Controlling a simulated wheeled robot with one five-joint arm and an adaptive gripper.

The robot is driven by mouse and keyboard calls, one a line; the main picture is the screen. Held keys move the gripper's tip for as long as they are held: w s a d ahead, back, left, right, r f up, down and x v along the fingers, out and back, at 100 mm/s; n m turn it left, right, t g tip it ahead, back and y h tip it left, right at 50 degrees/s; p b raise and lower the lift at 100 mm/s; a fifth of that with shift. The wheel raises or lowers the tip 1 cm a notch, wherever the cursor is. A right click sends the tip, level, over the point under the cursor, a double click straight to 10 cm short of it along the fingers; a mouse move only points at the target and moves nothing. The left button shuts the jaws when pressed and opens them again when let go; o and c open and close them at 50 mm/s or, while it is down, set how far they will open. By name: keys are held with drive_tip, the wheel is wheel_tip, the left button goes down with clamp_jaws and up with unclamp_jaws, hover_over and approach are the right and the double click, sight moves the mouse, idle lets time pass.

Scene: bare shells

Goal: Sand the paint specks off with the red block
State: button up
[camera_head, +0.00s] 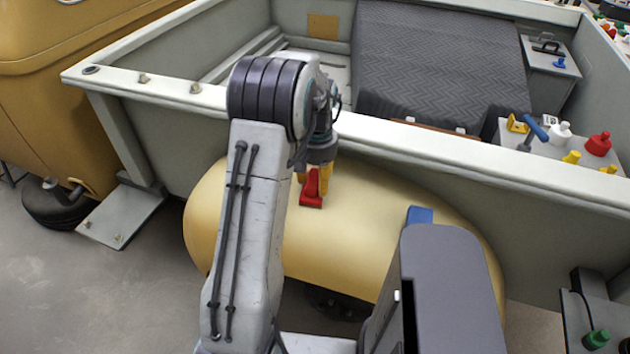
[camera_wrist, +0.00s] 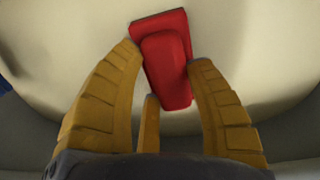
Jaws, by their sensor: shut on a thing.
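The red block (camera_head: 311,201) is at the upper middle of a rounded cream-yellow shell (camera_head: 345,240) in the head view. My gripper (camera_head: 314,176) points down and is shut on the block's raised grip. In the wrist view the red block (camera_wrist: 165,55) lies between the yellow fingers of my gripper (camera_wrist: 166,62), its wide base against or just above the pale surface; I cannot tell which. No paint specks can be made out in either view. My arm hides part of the shell's left side.
A blue block (camera_head: 419,215) rests on the shell's right side, partly behind my grey body part. A pale bed wall with a rim (camera_head: 400,135) runs behind the shell. A tray (camera_head: 545,150) with bottles and tools stands at the right. Bare floor (camera_head: 60,285) lies at left.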

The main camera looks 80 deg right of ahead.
drive_tip(key=shift+s+d+p, duration=0.25)
drive_tip(key=shift+d+p, duration=0.2)
drive_tip(key=shift+d, duration=0.45)
